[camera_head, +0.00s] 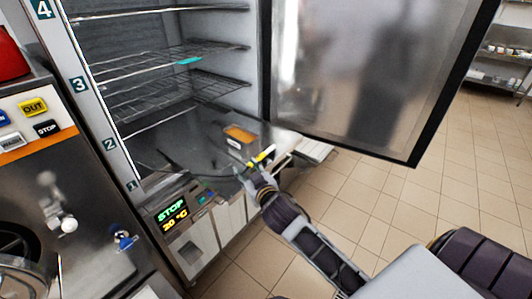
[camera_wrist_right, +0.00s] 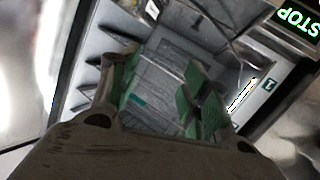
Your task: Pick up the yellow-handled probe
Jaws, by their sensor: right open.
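The yellow-handled probe (camera_head: 263,155) shows in the head view at the front edge of the freezer's lowest level, its yellow handle lying at a slant. My right gripper (camera_head: 247,175) is just in front of it and below it in the picture, close to the handle. I cannot tell whether they touch. In the wrist view the green-padded fingers of the right gripper (camera_wrist_right: 160,95) are apart with nothing between them. I cannot make out the probe for certain in that view. My left gripper is not in view.
The freezer door (camera_head: 360,75) stands open to the right. Wire shelves (camera_head: 165,65) fill the cabinet above. An orange-topped container (camera_head: 240,134) sits behind the probe. Tiled floor (camera_head: 370,205) is clear at right.

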